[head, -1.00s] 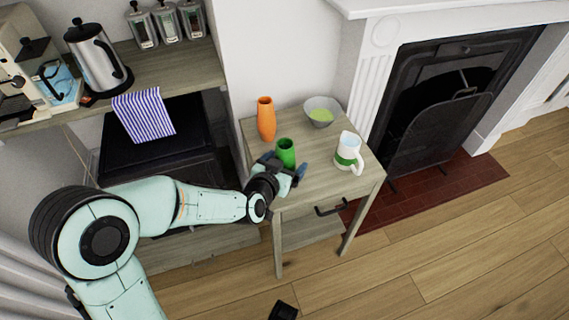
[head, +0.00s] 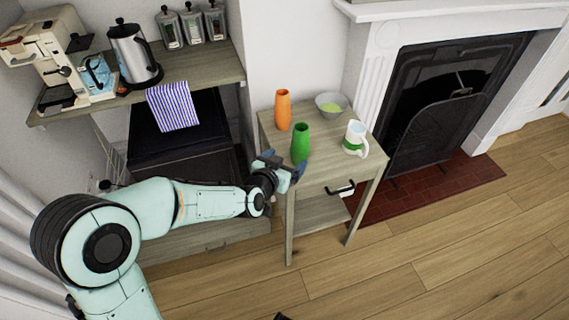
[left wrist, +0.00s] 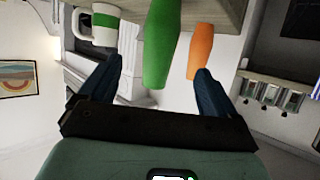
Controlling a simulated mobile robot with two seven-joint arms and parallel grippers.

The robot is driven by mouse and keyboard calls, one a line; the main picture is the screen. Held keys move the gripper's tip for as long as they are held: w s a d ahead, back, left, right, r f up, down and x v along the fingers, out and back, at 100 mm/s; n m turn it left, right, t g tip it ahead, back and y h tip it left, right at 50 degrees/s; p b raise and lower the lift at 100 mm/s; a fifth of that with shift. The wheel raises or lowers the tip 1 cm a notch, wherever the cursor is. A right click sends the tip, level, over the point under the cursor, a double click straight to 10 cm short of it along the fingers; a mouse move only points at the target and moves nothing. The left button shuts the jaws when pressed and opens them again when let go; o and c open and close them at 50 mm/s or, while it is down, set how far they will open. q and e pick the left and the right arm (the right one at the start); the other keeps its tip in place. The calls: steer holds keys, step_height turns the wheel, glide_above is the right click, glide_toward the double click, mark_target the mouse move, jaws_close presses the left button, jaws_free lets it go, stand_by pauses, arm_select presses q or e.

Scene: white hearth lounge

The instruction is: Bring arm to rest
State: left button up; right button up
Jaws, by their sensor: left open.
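My left gripper (head: 284,170) is open and empty at the left front edge of the small side table (head: 325,172). In the left wrist view the picture is upside down, and the green vase (left wrist: 161,42) shows ahead of the spread fingers (left wrist: 158,85).
On the table also stand an orange vase (head: 283,110), a grey bowl (head: 331,104) and a white-green mug (head: 355,138). A shelf (head: 190,78) with a kettle (head: 134,52) and striped cloth (head: 172,107) is left. The floor in front (head: 400,270) is clear.

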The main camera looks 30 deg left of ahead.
steer(key=shift+s, duration=0.25)
steer(key=shift+r, duration=0.1)
stand_by(0.3)
